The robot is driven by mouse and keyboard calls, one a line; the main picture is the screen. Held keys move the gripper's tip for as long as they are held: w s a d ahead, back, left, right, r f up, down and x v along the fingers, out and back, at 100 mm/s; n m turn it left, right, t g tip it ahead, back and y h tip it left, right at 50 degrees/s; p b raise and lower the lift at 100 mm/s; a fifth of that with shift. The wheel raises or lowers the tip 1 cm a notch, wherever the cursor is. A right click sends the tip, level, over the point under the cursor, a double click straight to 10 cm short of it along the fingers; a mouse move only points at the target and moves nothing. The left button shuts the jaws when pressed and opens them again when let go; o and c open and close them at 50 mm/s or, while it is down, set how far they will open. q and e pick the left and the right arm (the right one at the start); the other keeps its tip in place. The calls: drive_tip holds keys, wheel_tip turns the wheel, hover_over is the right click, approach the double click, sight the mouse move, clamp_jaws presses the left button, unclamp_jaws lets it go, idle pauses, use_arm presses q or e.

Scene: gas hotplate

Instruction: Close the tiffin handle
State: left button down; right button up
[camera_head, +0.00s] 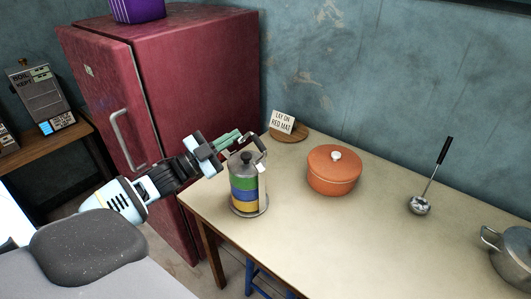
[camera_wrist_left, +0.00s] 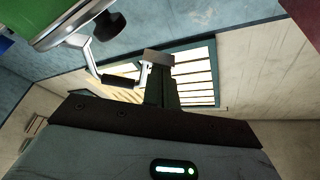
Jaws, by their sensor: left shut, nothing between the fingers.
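The tiffin (camera_head: 244,190) stands upright near the table's left end, with green, blue and yellow bands in a metal frame. Its handle (camera_head: 258,143) has a dark grip and is at the top of the frame. My left gripper (camera_head: 236,136) comes in from the left and is shut and empty, just behind and left of the tiffin's top. In the left wrist view the tiffin's green tier (camera_wrist_left: 14,48) and black lid knob (camera_wrist_left: 109,24) show at upper left. The handle's black grip (camera_wrist_left: 118,79) is close beside my fingertips (camera_wrist_left: 158,58); I cannot tell whether they touch.
An orange pot (camera_head: 333,172) stands right of the tiffin. A small sign (camera_head: 283,121) on a round board is behind it. A ladle (camera_head: 420,205) and a metal pot (camera_head: 513,255) are farther right. The red fridge (camera_head: 190,80) is behind my left arm. The table's front middle is clear.

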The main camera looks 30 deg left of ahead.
use_arm(q)
drive_tip(key=f+n, duration=0.1)
drive_tip(key=a+f+n+t+y, duration=0.1)
drive_tip(key=n, duration=0.1)
drive_tip(key=shift+w+a+f+n, duration=0.1)
drive_tip(key=shift+a+f+n, duration=0.1)
drive_tip(key=shift+a+n, duration=0.1)
drive_tip(key=shift+w+a+f+n+t+y, duration=0.1)
drive_tip(key=shift+a+f+n+t+y, duration=0.15)
drive_tip(key=shift+f+n+y, duration=0.65)
drive_tip(key=shift+a+f+n+t+y, duration=0.25)
drive_tip(key=shift+f+n, duration=0.25)
drive_tip(key=shift+n, duration=0.9)
use_arm(e)
drive_tip(key=shift+s+f, duration=0.5)
use_arm(q)
drive_tip(key=shift+f+b, duration=0.1)
drive_tip(key=shift+b, duration=0.2)
use_arm(e)
drive_tip(key=shift+a, duration=0.1)
